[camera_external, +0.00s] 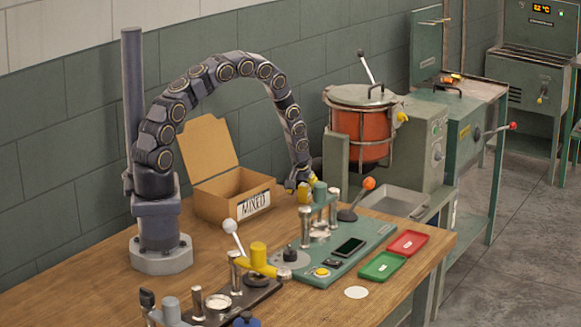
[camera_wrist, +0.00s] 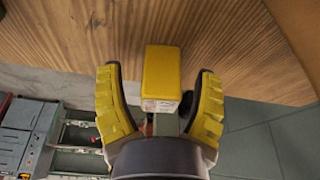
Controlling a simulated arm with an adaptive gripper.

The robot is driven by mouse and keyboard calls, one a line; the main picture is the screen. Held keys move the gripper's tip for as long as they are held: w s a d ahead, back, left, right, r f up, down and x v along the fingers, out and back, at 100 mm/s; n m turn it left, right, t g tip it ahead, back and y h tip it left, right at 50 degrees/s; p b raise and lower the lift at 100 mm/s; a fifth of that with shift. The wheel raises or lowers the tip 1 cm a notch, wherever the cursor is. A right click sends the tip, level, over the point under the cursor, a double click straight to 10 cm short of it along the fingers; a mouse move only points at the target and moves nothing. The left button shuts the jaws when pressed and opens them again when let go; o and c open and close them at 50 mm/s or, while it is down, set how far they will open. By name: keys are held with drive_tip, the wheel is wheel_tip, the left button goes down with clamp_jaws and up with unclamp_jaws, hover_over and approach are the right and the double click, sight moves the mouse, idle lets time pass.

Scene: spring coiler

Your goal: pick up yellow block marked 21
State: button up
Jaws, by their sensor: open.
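A yellow block (camera_wrist: 162,72) shows in the wrist view, in front of and between my two fingers. Its near end carries a small pale label (camera_wrist: 160,106), too small to read, so I cannot tell whether it says 21. My gripper (camera_wrist: 160,78) has its yellow fingers spread, one on each side of the block, with gaps showing at both sides. In the external view my gripper (camera_external: 302,186) hangs low at the back of the bench, right of the cardboard box. I cannot pick out the block there.
The open cardboard box (camera_external: 225,200) marked MIXED stands left of my gripper. A green press (camera_external: 320,205) with a lever stands close in front. Green (camera_external: 382,266) and red (camera_external: 408,244) trays lie to the right. The wooden bench top (camera_external: 110,285) is bare at front left.

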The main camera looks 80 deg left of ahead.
clamp_jaws()
